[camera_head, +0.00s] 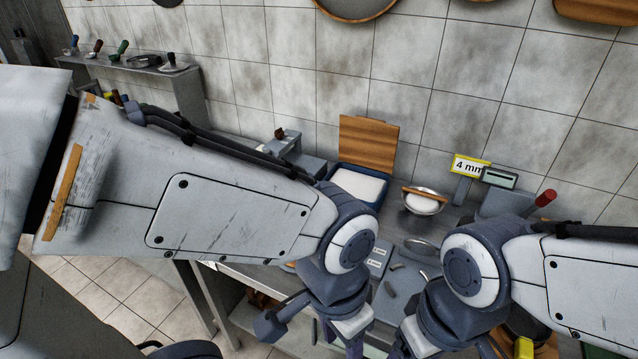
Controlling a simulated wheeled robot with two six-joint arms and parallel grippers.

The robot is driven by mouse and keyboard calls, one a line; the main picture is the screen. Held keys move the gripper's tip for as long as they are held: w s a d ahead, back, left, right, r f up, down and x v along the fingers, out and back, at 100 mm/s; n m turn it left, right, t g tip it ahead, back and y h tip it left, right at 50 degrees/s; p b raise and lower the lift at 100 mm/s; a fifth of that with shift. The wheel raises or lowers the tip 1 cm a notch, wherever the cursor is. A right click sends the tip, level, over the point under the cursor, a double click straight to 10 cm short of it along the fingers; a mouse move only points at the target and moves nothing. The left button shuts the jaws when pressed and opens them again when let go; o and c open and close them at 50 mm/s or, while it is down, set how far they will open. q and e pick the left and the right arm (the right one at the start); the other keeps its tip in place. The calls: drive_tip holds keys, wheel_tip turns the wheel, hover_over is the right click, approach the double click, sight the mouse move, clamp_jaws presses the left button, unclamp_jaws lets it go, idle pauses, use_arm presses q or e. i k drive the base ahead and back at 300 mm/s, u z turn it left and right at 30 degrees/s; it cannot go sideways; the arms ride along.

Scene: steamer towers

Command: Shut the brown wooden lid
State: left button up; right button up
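The brown wooden lid (368,143) stands open and nearly upright at the back edge of a blue bin (343,185). The bin holds white powdery stuff (358,184), which shows from above. My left arm crosses from the left in front of the bin's near left side. My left gripper (348,328) hangs low in front of the counter, well below and apart from the lid. My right gripper (420,335) is low to its right, also apart from the lid. The fingertips of both are hidden or cut off by the lower edge.
A metal bowl (424,203) with white stuff and a wooden roller stands right of the bin. A yellow-edged "4 mm" sign (470,167) and a grey device (500,177) stand farther right. A tiled wall (340,80) rises behind. The space above the bin is clear.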

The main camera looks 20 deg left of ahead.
sight(364, 142)
drive_tip(key=u, duration=0.25)
drive_tip(key=k, duration=1.15)
drive_tip(key=u, duration=1.1)
drive_tip(key=i, duration=1.4)
drive_tip(key=z, duration=0.65)
drive_tip(key=i, duration=0.55)
drive_tip(key=z, duration=0.5)
